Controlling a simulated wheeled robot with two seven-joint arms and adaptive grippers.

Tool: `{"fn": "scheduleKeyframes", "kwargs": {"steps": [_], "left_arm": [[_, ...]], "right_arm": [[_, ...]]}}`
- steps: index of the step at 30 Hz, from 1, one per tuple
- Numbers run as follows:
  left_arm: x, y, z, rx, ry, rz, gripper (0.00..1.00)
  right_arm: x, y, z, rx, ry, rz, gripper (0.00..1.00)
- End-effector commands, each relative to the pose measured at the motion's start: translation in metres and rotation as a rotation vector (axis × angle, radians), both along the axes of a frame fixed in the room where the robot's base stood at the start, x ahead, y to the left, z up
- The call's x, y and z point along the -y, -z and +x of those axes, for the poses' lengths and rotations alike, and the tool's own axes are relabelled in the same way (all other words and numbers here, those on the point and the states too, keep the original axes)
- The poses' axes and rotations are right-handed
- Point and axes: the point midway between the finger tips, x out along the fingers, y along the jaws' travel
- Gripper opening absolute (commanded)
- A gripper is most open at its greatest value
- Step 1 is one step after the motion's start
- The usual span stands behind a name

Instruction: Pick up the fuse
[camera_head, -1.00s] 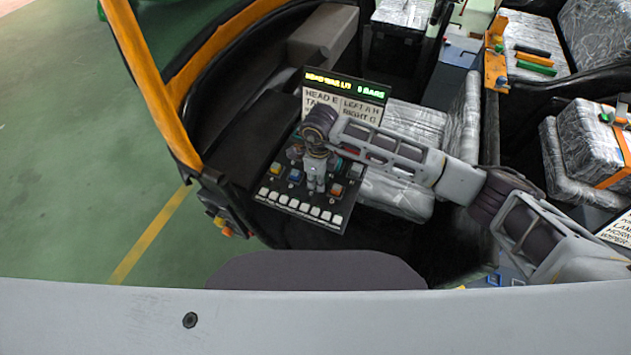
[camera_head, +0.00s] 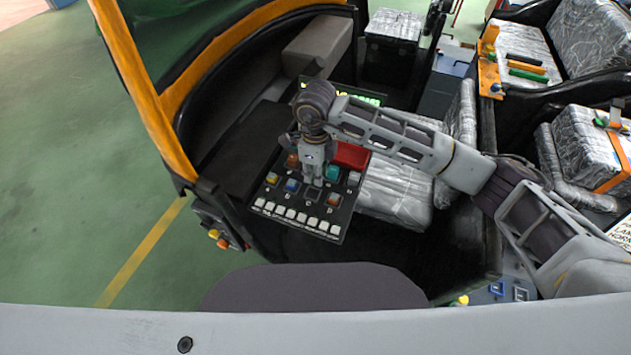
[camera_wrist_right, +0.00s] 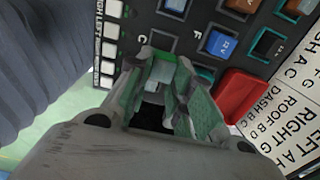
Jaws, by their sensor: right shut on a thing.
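The dark fuse panel (camera_head: 262,224) stands in the rickshaw's front, with coloured square fuses on its face. My right gripper (camera_head: 314,183) points down over the middle of the panel. In the right wrist view, its fingers (camera_wrist_right: 165,92) are closed around a small pale piece (camera_wrist_right: 152,85), seemingly a fuse, mostly hidden between them. A blue fuse (camera_head: 292,185) and a teal one (camera_head: 332,172) sit beside the gripper. The blue one also shows in the right wrist view (camera_wrist_right: 222,43). I cannot tell whether the held piece is clear of its socket. My left gripper is not in view.
A red block (camera_head: 351,155) is at the panel's far right. A row of white buttons (camera_head: 297,217) runs along its near edge. An orange frame post (camera_head: 143,90) rises at left. Wrapped seats (camera_head: 398,190) stand right of the panel. Green floor lies open at left.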

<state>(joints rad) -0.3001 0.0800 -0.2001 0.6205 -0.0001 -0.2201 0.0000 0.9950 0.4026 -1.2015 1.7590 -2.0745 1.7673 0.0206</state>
Motion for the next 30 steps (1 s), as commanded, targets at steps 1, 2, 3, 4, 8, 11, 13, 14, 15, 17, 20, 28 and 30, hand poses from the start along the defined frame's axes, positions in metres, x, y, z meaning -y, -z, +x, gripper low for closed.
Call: {"fn": "scheduleKeyframes", "kwargs": {"steps": [1, 2, 3, 4, 8, 11, 13, 14, 15, 17, 20, 28, 30], "left_arm": [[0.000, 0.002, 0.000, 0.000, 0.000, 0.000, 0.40], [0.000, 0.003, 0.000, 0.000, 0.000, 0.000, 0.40], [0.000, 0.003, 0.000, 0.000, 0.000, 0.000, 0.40], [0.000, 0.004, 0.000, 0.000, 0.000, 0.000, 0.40], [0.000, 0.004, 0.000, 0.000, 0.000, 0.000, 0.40], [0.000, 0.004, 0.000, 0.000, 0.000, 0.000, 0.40], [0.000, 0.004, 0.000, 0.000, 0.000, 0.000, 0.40], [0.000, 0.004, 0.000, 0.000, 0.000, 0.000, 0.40], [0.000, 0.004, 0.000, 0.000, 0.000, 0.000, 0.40], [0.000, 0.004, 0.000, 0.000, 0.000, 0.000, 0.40], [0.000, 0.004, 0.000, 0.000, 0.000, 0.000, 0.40], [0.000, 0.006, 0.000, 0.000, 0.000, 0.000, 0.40], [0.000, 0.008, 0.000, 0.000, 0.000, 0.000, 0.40]], "right_arm": [[0.000, -0.005, 0.001, 0.002, 0.000, 0.000, 0.13], [0.000, -0.008, 0.001, 0.001, 0.000, 0.001, 0.13], [0.000, -0.012, 0.001, 0.001, 0.001, 0.001, 0.13], [0.000, -0.014, 0.000, 0.001, 0.001, 0.001, 0.13], [0.000, -0.019, 0.000, 0.000, 0.001, -0.001, 0.13], [0.000, -0.021, 0.000, -0.001, 0.000, -0.001, 0.13], [0.000, -0.021, 0.000, -0.001, 0.000, -0.001, 0.13], [0.000, -0.021, 0.000, -0.001, 0.000, -0.001, 0.13], [0.000, -0.021, 0.000, -0.001, 0.000, -0.001, 0.13], [0.000, -0.021, 0.000, -0.001, 0.000, -0.001, 0.13], [0.000, -0.021, 0.000, -0.001, 0.000, -0.001, 0.13], [0.000, -0.016, -0.002, -0.001, 0.000, -0.001, 0.13], [0.002, -0.010, -0.004, -0.001, 0.003, -0.001, 0.13]]}}
